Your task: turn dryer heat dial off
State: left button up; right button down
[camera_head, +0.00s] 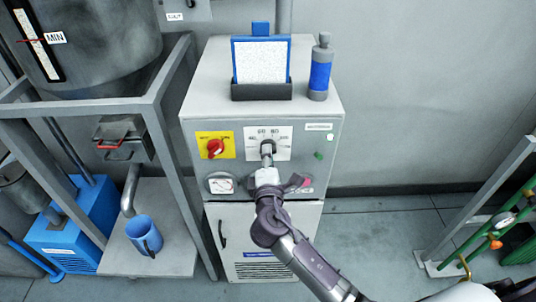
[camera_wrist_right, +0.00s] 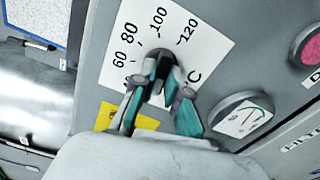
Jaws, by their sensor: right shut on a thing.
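The dryer (camera_head: 200,95) is a grey cabinet in the middle of the head view. Its heat dial (camera_head: 268,146) is a dark knob on a white plate with temperature numbers. In the right wrist view the dial (camera_wrist_right: 160,58) sits below the 80, 100 and 120 marks, mostly hidden by the fingers. My right gripper (camera_head: 267,160) reaches the panel from below; in the wrist view its teal-padded fingers (camera_wrist_right: 163,75) are shut on the dial. The dial's exact setting is hidden. My left gripper is not in view.
A red switch on a yellow plate (camera_head: 215,147) is left of the dial. A gauge (camera_head: 221,184) and a red button (camera_head: 306,183) sit lower on the panel. A blue-framed board (camera_head: 261,61) and blue bottle (camera_head: 320,70) stand on top.

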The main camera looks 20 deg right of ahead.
jog(key=shift+f, duration=0.1)
jog(key=c, duration=1.2)
grip_release()
jog(key=v, duration=1.2)
